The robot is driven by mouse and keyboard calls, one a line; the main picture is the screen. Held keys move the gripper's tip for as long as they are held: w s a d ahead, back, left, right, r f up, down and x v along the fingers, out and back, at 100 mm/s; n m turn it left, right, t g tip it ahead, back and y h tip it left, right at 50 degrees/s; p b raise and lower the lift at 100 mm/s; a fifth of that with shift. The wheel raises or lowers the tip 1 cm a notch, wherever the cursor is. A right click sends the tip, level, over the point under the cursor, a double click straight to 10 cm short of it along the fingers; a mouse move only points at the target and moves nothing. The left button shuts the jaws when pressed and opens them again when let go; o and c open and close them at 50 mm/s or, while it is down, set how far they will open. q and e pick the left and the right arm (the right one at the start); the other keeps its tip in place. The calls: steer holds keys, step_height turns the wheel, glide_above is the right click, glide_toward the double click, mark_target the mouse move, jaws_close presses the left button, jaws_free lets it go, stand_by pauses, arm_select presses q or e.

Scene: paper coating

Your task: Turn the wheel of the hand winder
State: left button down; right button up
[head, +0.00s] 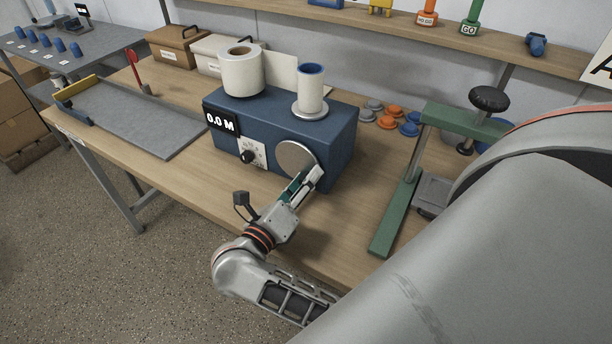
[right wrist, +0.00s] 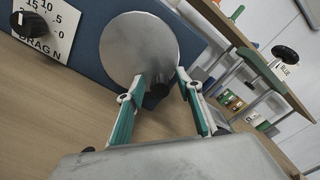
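The hand winder (head: 270,125) is a blue box on the wooden bench, with a "0.0 M" display (head: 221,119) and a drag dial (head: 248,156) on its front. A white roll (head: 242,72) and a white core with a blue end (head: 311,88) stand on top. Its grey disc wheel (head: 294,156) is on the front face; it also shows in the right wrist view (right wrist: 138,45). A dark handle knob (right wrist: 157,92) sits at the wheel's lower edge. My right gripper (right wrist: 163,80) is open, its fingers spread either side of the knob; contact is unclear. My left gripper is out of view.
A green clamp-like frame (head: 408,190) with a black knob stands right of the winder. Bare bench lies in front of the mat.

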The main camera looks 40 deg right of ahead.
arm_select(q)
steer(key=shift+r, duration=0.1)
arm_select(e)
jaws_close()
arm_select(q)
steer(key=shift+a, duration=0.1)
